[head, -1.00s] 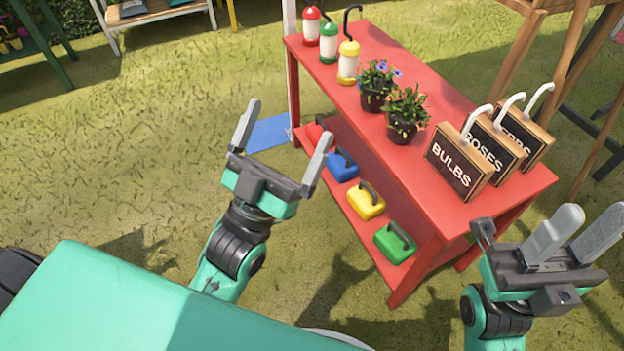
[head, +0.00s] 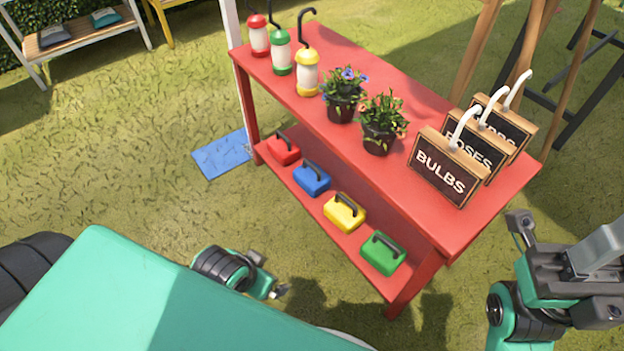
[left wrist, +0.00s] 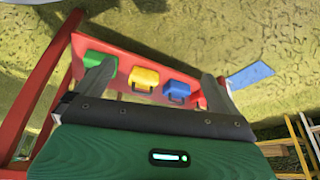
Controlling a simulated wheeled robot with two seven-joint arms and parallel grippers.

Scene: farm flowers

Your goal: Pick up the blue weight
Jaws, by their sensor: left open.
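The blue weight (head: 312,179), a block with a dark handle on top, sits on the red lower shelf (head: 330,247), between the red weight (head: 284,149) and the yellow weight (head: 344,212). In the left wrist view the blue weight (left wrist: 178,91) lies ahead, between the fingers and nearer the right one. My left gripper (left wrist: 158,72) is open and empty, apart from the weights. In the head view my left arm is low in front of the shelf, its gripper mostly hidden. My right gripper (head: 600,258) is at the right edge, partly cut off; its opening is unclear.
A green weight (head: 383,253) sits at the shelf's near end. Table legs flank the shelf. Grass in front is clear; a blue mat (head: 222,155) lies left.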

